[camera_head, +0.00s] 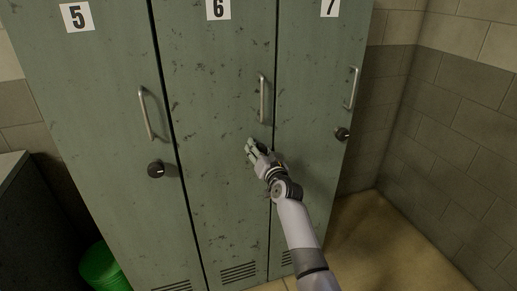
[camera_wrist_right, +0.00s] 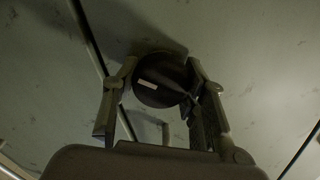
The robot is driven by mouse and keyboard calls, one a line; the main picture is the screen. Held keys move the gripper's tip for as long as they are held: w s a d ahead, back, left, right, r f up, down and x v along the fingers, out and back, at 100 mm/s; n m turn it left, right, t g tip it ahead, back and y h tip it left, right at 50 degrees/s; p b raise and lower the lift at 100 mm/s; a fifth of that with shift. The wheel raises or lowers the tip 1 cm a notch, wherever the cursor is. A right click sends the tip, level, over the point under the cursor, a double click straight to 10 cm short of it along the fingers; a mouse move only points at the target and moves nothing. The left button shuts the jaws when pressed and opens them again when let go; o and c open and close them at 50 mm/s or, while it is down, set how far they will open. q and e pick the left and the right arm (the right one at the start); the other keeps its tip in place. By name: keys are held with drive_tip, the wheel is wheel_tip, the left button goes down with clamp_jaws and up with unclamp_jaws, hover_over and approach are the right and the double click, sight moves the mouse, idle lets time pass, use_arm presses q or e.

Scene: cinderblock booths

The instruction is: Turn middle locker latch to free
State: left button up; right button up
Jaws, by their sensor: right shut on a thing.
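The middle locker door (camera_head: 205,120), numbered 6, is green-grey, scuffed and closed, with a vertical metal handle (camera_head: 263,99). My right gripper (camera_head: 251,150) is at this door just below the handle and hides the latch in the head view. In the right wrist view, my right gripper (camera_wrist_right: 160,105) is shut on a round dark latch knob (camera_wrist_right: 158,88), one finger on each side. A short pale mark shows on the knob's face, lying nearly level and slightly tilted. My left gripper is not in view.
Locker 5 (camera_head: 100,110) on the left and locker 7 (camera_head: 315,70) on the right are closed, each with a handle and a dark knob. A green bin (camera_head: 103,267) stands at lower left. A block wall (camera_head: 450,140) bounds the right, with bare floor before it.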

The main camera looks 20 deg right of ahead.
drive_tip(key=m, duration=0.5)
drive_tip(key=shift+d+m, duration=0.1)
drive_tip(key=shift+m, duration=0.2)
drive_tip(key=m, duration=0.4)
drive_tip(key=shift+f+m+p, duration=0.1)
drive_tip(key=shift+m+p, duration=0.3)
drive_tip(key=o, duration=1.2)
drive_tip(key=shift+f, duration=0.1)
